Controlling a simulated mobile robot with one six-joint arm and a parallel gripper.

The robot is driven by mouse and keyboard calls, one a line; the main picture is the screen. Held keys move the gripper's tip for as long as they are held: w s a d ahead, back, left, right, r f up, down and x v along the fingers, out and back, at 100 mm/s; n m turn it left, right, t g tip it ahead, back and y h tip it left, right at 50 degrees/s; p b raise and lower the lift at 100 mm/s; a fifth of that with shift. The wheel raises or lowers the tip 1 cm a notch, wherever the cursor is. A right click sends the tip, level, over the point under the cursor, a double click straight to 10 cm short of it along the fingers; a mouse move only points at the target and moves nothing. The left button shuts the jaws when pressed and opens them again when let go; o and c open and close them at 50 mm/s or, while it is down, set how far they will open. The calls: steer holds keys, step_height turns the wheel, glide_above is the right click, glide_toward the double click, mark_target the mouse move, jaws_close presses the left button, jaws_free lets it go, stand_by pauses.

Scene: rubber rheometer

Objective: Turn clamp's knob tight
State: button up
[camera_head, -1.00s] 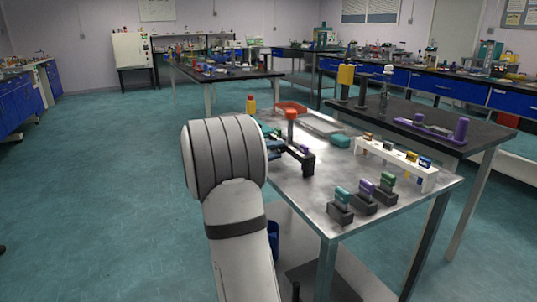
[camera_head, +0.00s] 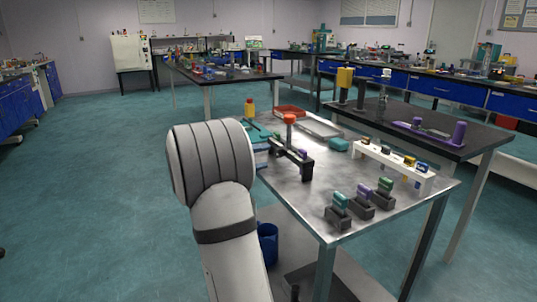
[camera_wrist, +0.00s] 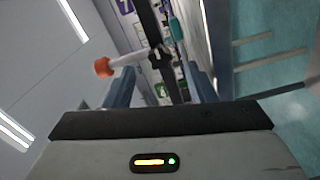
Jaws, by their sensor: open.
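The clamp (camera_head: 291,157) is a dark bracket near the left edge of the steel table, with an orange-red knob (camera_head: 289,118) standing on top of it. In the wrist view the knob (camera_wrist: 102,68) lies at the left end of a pale stem (camera_wrist: 128,59), beyond the left fingertip. The clamp's dark body (camera_wrist: 160,55) shows beyond the gap between the fingers. My gripper (camera_wrist: 160,72) is open, with two blue-grey fingers apart and nothing held.
A black bench (camera_head: 440,148) stands behind. The floor to the left is clear.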

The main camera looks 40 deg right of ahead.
steer(key=shift+p+v, duration=0.3)
steer(key=shift+v, duration=1.6)
